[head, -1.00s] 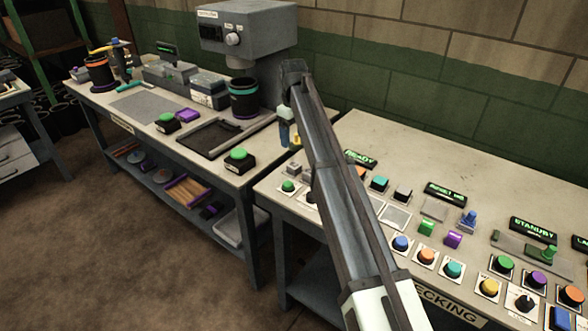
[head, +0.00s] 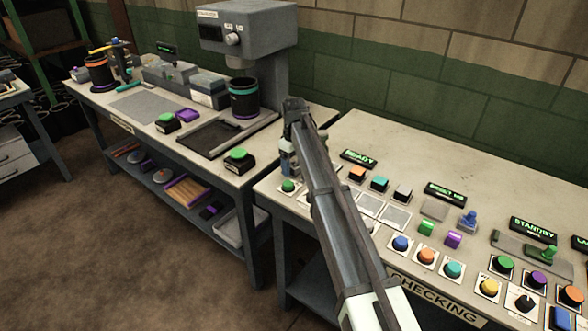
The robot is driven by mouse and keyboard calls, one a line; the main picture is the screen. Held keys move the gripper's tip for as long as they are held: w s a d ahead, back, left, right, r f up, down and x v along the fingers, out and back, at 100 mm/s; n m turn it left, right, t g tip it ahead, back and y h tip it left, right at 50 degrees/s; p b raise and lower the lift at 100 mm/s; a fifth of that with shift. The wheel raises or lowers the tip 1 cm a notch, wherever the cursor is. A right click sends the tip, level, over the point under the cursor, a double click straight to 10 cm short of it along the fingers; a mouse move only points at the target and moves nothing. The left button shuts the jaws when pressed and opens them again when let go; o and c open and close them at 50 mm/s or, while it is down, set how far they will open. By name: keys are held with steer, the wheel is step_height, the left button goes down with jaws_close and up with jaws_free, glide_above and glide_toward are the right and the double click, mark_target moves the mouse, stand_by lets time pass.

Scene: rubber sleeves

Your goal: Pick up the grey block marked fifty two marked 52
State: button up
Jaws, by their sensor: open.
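My gripper (head: 288,164) is at the left end of the right-hand bench, low over the bench top. It is open, but its fingers are small and partly covered by my arm, so the gap between them is not clear. No number 52 can be read on any block in the head view. A small grey block stood at this spot earlier. My gripper and arm now cover most of that spot, and I cannot tell whether the block is between the fingers or touching them.
A green button (head: 288,186) is just in front of my gripper. Several coloured buttons, a READY display (head: 358,158) and other displays cover the bench to the right. The left bench (head: 98,99) holds a grey machine (head: 246,30), a dark tray (head: 210,138) and a dark cup (head: 244,98).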

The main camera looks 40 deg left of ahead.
steer(key=shift+f, duration=0.1)
steer(key=shift+c, duration=0.2)
steer(key=c, duration=1.1)
steer(key=shift+c, duration=0.2)
